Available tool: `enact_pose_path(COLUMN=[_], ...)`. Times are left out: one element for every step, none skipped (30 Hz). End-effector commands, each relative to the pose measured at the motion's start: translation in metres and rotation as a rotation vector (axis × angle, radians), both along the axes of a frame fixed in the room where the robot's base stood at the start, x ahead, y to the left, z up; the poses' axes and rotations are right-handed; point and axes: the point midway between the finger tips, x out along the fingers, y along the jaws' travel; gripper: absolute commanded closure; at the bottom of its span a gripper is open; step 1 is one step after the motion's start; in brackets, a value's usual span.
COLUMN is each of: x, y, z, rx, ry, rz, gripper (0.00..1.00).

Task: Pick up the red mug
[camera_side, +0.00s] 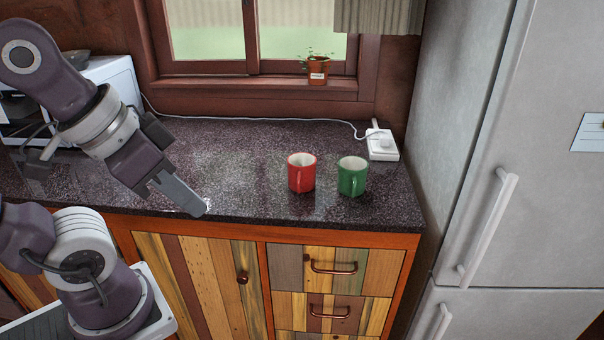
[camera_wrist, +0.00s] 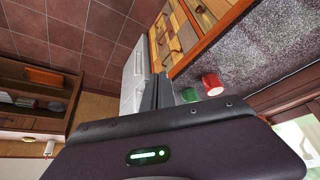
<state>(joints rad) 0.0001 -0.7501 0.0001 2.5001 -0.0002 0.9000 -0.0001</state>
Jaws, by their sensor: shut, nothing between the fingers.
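The red mug (camera_side: 301,173) stands upright on the dark speckled counter, its handle facing the viewer in the side view. The green mug (camera_side: 352,176) stands upright just to its right, with a small gap between them. My gripper (camera_side: 203,209) is shut and empty. In the side view it is left of the red mug, near the counter's front edge, apart from both mugs. In the wrist view the red mug (camera_wrist: 212,84) and the green mug (camera_wrist: 189,94) show to the right of my gripper's fingers (camera_wrist: 157,88). The green mug is partly hidden there.
A white socket box (camera_side: 382,144) with a cable lies at the counter's back right. A potted plant (camera_side: 317,72) stands on the windowsill. A white microwave (camera_side: 112,78) is at the back left. A fridge (camera_side: 500,200) bounds the right side. The counter (camera_side: 240,160) left of the mugs is clear.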

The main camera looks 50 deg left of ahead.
Motion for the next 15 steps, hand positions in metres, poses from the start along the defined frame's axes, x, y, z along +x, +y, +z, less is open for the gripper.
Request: enact_pose_path(x=[0.0000, 0.0000, 0.0000, 0.0001, 0.0001, 0.0001, 0.0001, 0.0001, 0.0001, 0.0001, 0.0001, 0.0000, 0.0004, 0.0022, 0.0088], y=[0.0000, 0.0000, 0.0000, 0.0000, 0.0000, 0.0000, 0.0000, 0.0000, 0.0000, 0.0000, 0.0000, 0.0000, 0.0001, 0.0003, 0.0013], z=[0.0000, 0.0000, 0.0000, 0.0000, 0.0000, 0.0000, 0.0000, 0.0000, 0.0000, 0.0000, 0.0000, 0.0000, 0.0002, 0.0015, 0.0056], rx=[0.000, 0.000, 0.000, 0.000, 0.000, 0.000, 0.000, 0.000, 0.000, 0.000, 0.000, 0.000, 0.000, -0.004, -0.016], ry=[0.000, 0.000, 0.000, 0.000, 0.000, 0.000, 0.000, 0.000, 0.000, 0.000, 0.000, 0.000, 0.001, 0.003, 0.014], rz=[0.000, 0.000, 0.000, 0.000, 0.000, 0.000, 0.000, 0.000, 0.000, 0.000, 0.000, 0.000, 0.001, 0.008, 0.031], gripper=[0.90, 0.84, 0.76, 0.71, 0.65, 0.65, 0.65, 0.65, 0.65, 0.65, 0.65, 0.65, 0.65, 0.65, 0.65])
